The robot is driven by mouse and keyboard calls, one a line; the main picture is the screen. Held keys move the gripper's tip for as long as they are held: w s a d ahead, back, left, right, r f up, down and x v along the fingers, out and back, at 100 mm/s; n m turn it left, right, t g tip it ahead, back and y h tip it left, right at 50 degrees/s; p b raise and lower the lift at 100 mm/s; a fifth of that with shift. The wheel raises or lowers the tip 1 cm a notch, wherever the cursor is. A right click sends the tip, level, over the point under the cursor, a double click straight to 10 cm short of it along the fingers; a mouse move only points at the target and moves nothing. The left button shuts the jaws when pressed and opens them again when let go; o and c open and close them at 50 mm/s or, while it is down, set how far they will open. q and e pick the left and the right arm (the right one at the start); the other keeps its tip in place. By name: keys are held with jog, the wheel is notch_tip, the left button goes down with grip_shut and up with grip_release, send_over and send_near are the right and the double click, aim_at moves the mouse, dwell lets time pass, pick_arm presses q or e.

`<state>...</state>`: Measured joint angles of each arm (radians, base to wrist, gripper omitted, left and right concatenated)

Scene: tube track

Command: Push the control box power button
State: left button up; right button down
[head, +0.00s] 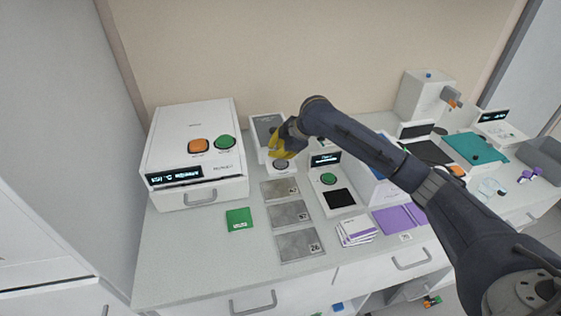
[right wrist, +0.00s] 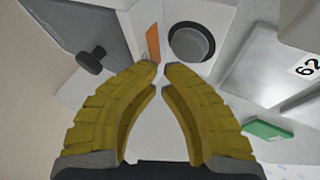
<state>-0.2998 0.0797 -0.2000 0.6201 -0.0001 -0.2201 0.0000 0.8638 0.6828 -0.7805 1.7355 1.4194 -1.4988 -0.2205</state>
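A small white box with a round grey button (head: 281,165) stands at the middle of the counter; I take it to be the control box, but cannot read a label. In the right wrist view its dark round button (right wrist: 190,42) faces up, just beyond the fingertips and slightly right, with an orange strip (right wrist: 152,43) beside it. My right gripper (head: 281,150) has yellow fingers over this box, partly covering it in the head view. Its fingertips (right wrist: 164,68) are drawn nearly together with nothing between them. Contact with the button is not visible. My left gripper is not in view.
A large white machine (head: 190,135) with orange and green buttons stands left. A display unit with a green button (head: 328,179) stands right of the grey button. Metal plates (head: 289,213), a green card (head: 238,219) and purple-edged cards (head: 356,230) lie in front.

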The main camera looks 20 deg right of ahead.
aim_at(273, 161)
jog(key=shift+d+f, duration=0.15)
jog(key=shift+f, duration=0.65)
jog(key=shift+r, duration=0.15)
jog(key=shift+f, duration=0.2)
dwell(0.6)
jog(key=shift+s+f, duration=0.1)
jog(key=shift+f, duration=0.65)
dwell(0.5)
jog(key=shift+r, duration=0.2)
jog(key=shift+d+r, duration=0.15)
jog(key=shift+r, duration=0.85)
